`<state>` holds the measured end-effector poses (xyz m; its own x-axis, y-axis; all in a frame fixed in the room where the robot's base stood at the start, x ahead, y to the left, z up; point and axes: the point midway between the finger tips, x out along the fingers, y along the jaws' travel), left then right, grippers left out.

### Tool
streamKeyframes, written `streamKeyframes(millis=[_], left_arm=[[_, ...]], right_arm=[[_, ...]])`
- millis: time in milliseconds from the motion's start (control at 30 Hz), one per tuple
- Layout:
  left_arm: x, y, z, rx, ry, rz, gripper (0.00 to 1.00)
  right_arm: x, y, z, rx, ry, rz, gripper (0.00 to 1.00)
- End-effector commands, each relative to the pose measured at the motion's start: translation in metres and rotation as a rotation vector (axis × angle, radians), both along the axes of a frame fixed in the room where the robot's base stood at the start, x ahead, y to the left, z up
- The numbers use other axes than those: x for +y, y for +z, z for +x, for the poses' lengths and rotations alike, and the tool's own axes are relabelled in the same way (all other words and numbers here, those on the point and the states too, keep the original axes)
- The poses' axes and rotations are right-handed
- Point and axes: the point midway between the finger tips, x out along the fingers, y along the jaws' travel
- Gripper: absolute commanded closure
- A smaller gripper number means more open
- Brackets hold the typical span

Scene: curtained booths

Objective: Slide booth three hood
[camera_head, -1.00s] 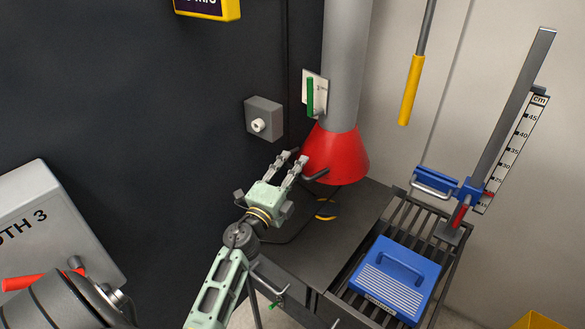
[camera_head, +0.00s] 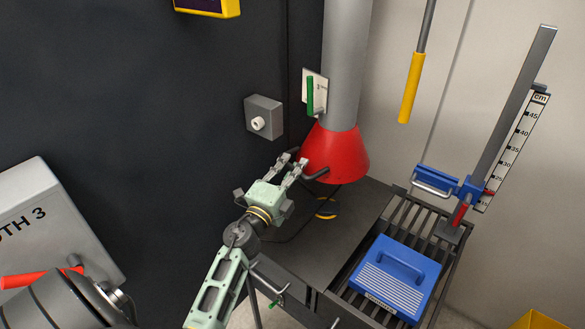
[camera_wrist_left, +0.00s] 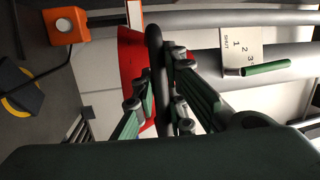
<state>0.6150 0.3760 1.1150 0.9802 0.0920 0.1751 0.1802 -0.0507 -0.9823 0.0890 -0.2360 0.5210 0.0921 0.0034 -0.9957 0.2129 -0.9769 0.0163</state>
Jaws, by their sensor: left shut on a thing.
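The red cone-shaped hood (camera_head: 338,150) hangs at the bottom of a grey vertical duct (camera_head: 343,60). A dark handle bar (camera_head: 318,175) sticks out from its lower left side. My left gripper (camera_head: 293,163) is at this handle, shut on it. In the left wrist view the dark bar (camera_wrist_left: 157,50) runs between the fingers (camera_wrist_left: 160,95), with the red hood (camera_wrist_left: 129,60) behind. The fingers partly hide the bar. A grey panel (camera_head: 40,215) at the left reads "…TH 3", its first letters cut off. My right gripper is not in view.
A green lever (camera_head: 310,95) sits on a white plate beside the duct. A grey box with a white knob (camera_head: 258,123) is on the dark wall. Below are a dark bench (camera_head: 335,240), a slatted rack with a blue case (camera_head: 392,275), and a scaled post (camera_head: 515,105).

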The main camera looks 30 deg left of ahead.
Motion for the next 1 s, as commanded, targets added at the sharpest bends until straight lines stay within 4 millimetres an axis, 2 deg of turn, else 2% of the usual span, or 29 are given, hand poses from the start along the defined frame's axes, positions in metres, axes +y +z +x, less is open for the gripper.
streamKeyframes(millis=[33,100,300,500,667,1000], left_arm=[[-0.001,-0.016,-0.001,0.007,-0.002,-0.005,1.0],[-0.001,-0.029,-0.001,0.008,-0.003,-0.007,1.0],[-0.001,-0.062,-0.001,0.009,-0.004,-0.007,1.0],[-0.001,-0.086,-0.001,0.009,-0.004,-0.007,1.0],[-0.002,-0.093,-0.001,0.009,-0.004,-0.008,1.0],[-0.001,-0.091,-0.001,0.008,-0.003,-0.009,1.0]], right_arm=[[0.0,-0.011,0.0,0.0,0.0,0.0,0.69],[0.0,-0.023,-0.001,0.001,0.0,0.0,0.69],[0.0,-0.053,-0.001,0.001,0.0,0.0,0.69],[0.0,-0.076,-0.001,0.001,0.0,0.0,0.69],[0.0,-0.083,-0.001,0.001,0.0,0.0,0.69],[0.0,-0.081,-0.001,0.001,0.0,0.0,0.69]])
